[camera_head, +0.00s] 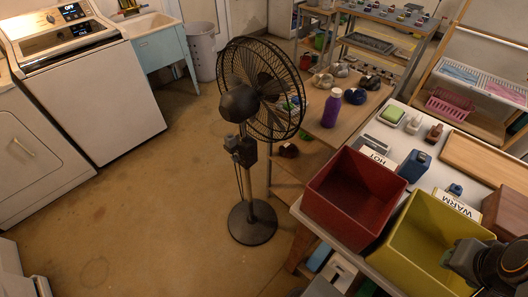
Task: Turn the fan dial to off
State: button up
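A black pedestal fan (265,90) stands upright on the floor near the middle of the view, on a round base (252,222). Its caged head faces away to the right, and its rounded motor housing (240,103) faces me. A dark control box (243,151) sits on the pole below the housing. The dial cannot be made out clearly on it, and its setting is too small to read. A dark jointed part of my arm shows in the lower right corner, well apart from the fan. No gripper fingers are visible.
A wooden workbench (340,118) with a purple bottle (331,108) stands right of the fan. A red bin (352,198) and a yellow bin (428,245) sit on the table at front right. White appliances (92,100) stand left. Floor left of the fan is clear.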

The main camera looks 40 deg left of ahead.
aim_at(236, 157)
jog(key=k, duration=1.2)
jog(key=u, duration=0.7)
jog(key=i, duration=0.6)
jog(key=u, duration=0.8)
jog(key=i, duration=0.65)
jog(key=u, duration=1.65)
